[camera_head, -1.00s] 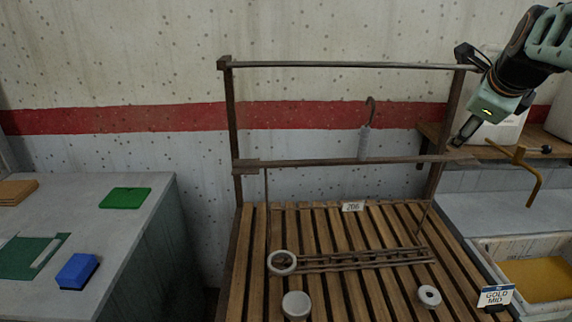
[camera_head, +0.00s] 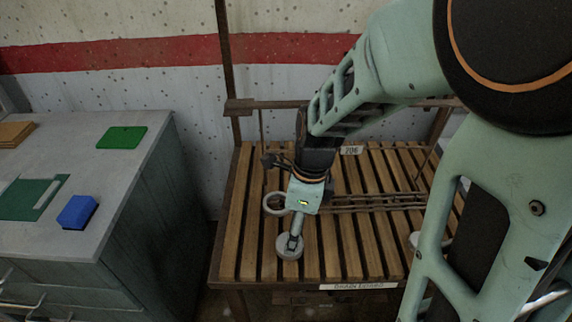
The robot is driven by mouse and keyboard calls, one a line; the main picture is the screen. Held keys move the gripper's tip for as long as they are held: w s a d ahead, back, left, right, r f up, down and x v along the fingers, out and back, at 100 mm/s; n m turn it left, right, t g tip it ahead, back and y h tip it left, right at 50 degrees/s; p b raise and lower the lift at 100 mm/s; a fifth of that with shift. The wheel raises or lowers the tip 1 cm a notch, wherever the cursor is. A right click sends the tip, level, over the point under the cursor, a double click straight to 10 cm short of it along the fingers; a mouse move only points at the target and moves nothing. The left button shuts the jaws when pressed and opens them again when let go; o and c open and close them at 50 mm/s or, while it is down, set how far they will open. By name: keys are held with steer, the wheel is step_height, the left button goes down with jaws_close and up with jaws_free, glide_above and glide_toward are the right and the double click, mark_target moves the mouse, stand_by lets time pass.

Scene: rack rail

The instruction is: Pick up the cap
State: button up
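A pale round piece (camera_head: 287,252), which looks like the cap, sits on the slatted wooden bench near its front left. My gripper (camera_head: 293,241) points down with its fingertips right at the top of this piece. The fingers overlap it in the picture, and I cannot tell whether they are around it or only above it. Their opening is seen edge-on and too small to judge. A pale ring (camera_head: 268,206) lies on the bench just behind and left of my gripper, partly hidden by it.
The slatted bench (camera_head: 246,225) has a metal rail (camera_head: 375,201) along its middle and a rack frame behind. Another pale piece (camera_head: 414,239) shows partly behind my arm. A grey cabinet (camera_head: 105,225) at left holds a blue block (camera_head: 77,211) and green pieces (camera_head: 122,138).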

steer(key=shift+w+a+f+b, duration=0.1)
steer(key=shift+a+f+b, duration=0.05)
steer(key=shift+f, duration=1)
steer(key=shift+w+a+f+b, duration=0.1)
steer(key=shift+a+f+b, duration=0.1)
steer(key=shift+f, duration=0.95)
steer(key=shift+w+a+f+b, duration=0.1)
steer(key=shift+a+f, duration=0.05)
steer(key=shift+f, duration=1)
steer(key=shift+c, duration=0.7)
steer(key=c, duration=1.1)
steer(key=shift+r, duration=0.15)
steer(key=shift+c, duration=0.2)
